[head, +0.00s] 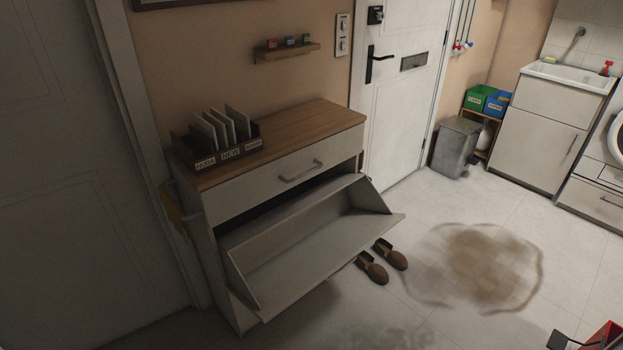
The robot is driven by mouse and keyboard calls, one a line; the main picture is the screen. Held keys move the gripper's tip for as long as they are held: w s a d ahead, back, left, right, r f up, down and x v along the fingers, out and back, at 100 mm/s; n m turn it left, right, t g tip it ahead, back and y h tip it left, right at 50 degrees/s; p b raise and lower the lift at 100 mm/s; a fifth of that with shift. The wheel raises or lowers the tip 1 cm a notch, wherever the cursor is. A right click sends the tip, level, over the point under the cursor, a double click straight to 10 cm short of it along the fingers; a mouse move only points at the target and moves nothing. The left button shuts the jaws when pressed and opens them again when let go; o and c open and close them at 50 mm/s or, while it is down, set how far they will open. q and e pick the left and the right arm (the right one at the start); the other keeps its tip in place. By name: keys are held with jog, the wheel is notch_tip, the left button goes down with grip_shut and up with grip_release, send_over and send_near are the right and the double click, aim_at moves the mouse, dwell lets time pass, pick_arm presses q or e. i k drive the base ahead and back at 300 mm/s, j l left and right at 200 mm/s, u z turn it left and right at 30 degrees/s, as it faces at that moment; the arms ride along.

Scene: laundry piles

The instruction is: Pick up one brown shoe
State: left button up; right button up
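Two brown shoes lie on the tiled floor in the head view, just right of the open lower compartment of the cabinet. The nearer brown shoe (374,270) and the farther brown shoe (391,255) sit side by side, with their toes pointing toward the lower right. The tilted-out compartment edge is close to their heel ends and partly hides the nearer one.
The cabinet (290,180) has its tilt-out compartment (315,240) hanging open and empty. A brown stain (485,265) spreads on the floor right of the shoes. A red and black thing, cut off and unclear, shows at the bottom right. A grey bin (455,148) stands behind.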

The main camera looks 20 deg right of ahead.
aim_at(379, 275)
jog(key=j+z, duration=0.15)
jog(key=z, duration=0.25)
jog(key=j+z, duration=0.2)
jog(key=z, duration=0.2)
jog(key=j+z, duration=0.15)
jog(key=z, duration=0.25)
